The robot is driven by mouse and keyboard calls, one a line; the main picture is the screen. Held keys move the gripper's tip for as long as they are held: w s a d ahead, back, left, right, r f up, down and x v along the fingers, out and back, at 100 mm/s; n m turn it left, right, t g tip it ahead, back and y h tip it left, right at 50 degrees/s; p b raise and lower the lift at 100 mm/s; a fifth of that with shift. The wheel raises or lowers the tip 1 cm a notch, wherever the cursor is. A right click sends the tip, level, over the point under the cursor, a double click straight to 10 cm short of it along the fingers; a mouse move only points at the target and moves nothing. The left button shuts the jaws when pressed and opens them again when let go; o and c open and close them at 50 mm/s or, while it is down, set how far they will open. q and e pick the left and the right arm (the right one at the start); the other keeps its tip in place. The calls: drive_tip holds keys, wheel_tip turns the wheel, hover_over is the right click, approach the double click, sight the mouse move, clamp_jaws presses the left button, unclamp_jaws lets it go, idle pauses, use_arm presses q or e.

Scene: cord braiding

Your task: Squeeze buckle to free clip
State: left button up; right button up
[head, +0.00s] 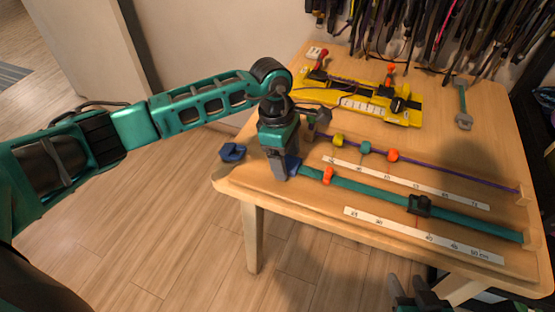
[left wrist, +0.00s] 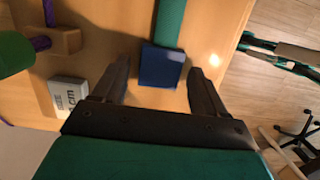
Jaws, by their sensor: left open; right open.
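A teal strap (head: 375,190) runs along the table's front. A blue clip (head: 293,166) is at its left end; in the left wrist view the clip (left wrist: 162,68) lies between my two fingers, with a gap on both sides. My left gripper (head: 283,170) is open around it and points down; it also shows in the left wrist view (left wrist: 161,82). In the head view a finger partly hides the clip. A separate blue piece (head: 232,152) is at the table's left edge. My right gripper (head: 418,291) is open and empty at the bottom edge, partly cut off.
The strap carries an orange clip (head: 328,175) and a black buckle (head: 419,205). A purple cord (head: 450,175) with coloured beads runs behind it. White rulers (head: 425,235) lie alongside. A yellow jig (head: 360,98) and a wrench (head: 462,105) are further back. Dark cords hang behind.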

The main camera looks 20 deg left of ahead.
use_arm(q)
drive_tip(key=shift+a+r+p, duration=0.2)
drive_tip(key=shift+r+p, duration=0.45)
drive_tip(key=shift+r, duration=0.5)
drive_tip(key=shift+a+r+p, duration=0.2)
drive_tip(key=shift+r+p, duration=0.5)
drive_tip(key=shift+r, duration=0.4)
drive_tip(key=shift+a+r+p, duration=0.2)
drive_tip(key=shift+r+p, duration=0.45)
drive_tip(key=shift+r, duration=0.5)
